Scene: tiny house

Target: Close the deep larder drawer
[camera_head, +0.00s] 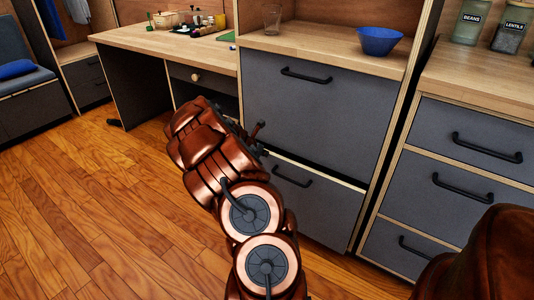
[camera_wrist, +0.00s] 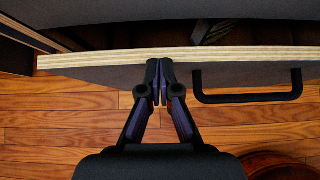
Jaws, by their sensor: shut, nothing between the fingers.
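The deep larder drawer (camera_head: 318,205) is the lower grey front in the tall unit, with a black bar handle (camera_head: 292,177). It stands a little open: its pale plywood top edge shows in the head view, and a dark gap lies behind that edge (camera_wrist: 240,55) in the wrist view. My gripper (camera_wrist: 158,68) is shut and empty. Its fingertips are at the drawer front, just below the top edge and left of the handle (camera_wrist: 248,97). I cannot tell whether they touch. In the head view my arm partly hides the drawer's left side.
A closed grey front (camera_head: 315,105) sits above the drawer, below a shelf with a glass (camera_head: 272,18) and a blue bowl (camera_head: 379,40). A drawer cabinet (camera_head: 450,190) stands right, a desk (camera_head: 165,42) left. The wooden floor (camera_head: 90,210) is clear at left.

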